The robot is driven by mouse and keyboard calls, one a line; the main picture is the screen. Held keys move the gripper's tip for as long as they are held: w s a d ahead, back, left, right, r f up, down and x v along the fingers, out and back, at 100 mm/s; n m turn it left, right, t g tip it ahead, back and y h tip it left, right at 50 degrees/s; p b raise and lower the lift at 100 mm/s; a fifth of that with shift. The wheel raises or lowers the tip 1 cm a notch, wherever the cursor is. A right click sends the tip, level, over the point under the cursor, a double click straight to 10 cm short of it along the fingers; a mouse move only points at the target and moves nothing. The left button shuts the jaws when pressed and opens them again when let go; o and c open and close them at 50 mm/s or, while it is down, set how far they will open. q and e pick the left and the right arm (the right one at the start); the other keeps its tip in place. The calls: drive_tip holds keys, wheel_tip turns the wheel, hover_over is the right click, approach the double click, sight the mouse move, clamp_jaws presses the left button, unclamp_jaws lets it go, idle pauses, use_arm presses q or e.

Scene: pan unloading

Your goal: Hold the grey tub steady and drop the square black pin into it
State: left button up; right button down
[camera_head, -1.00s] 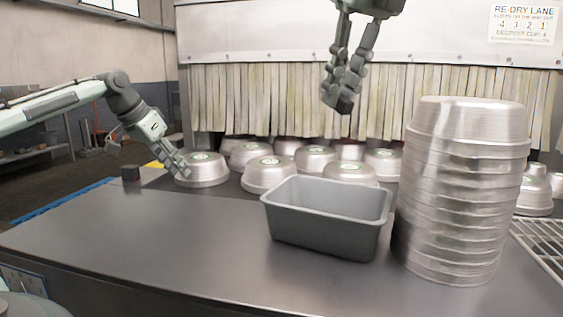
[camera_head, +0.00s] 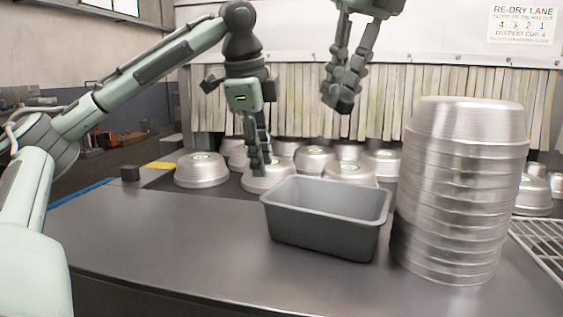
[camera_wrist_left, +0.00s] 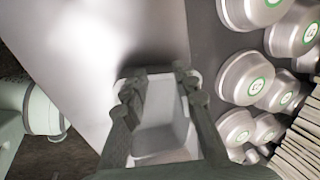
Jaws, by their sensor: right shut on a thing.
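The grey tub (camera_head: 318,235) stands upright on the dark counter, left of a tall pan stack. It also shows in the left wrist view (camera_wrist_left: 160,138), beyond and between my left fingers. My left gripper (camera_head: 260,170) points down above and behind the tub's left end, apart from it. Its fingers are spread in the left wrist view (camera_wrist_left: 155,88), with nothing between them. My right gripper (camera_head: 342,98) is high above the tub, shut on a small dark piece at its fingertips, which looks like the square black pin (camera_head: 343,104); the fingers partly hide it.
A tall stack of metal pans (camera_head: 462,190) stands close to the tub's right. Several upturned pans (camera_head: 201,172) lie behind, before a strip curtain (camera_head: 290,95). A small black block (camera_head: 130,173) sits at the far left. The counter's left front (camera_head: 150,235) is clear.

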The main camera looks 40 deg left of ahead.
sight(285, 241)
use_arm(q)
drive_tip(key=s+d+m+g, duration=0.2)
drive_tip(key=s+d+m, duration=0.1)
drive_tip(key=d, duration=0.5)
drive_tip(key=shift+h, duration=0.3)
drive_tip(key=shift+w+a+f, duration=0.1)
drive_tip(key=shift+w+f, duration=0.05)
drive_tip(key=shift+f, duration=1.65)
drive_tip(key=shift+w+d+f, duration=0.1)
drive_tip(key=shift+w+f, duration=0.1)
drive_tip(key=shift+f, duration=1.55)
drive_tip(key=shift+w+a+f, duration=0.1)
drive_tip(key=shift+w+f, duration=0.05)
drive_tip(key=shift+f, duration=1.65)
clamp_jaws()
use_arm(e)
drive_tip(key=shift+f, duration=0.1)
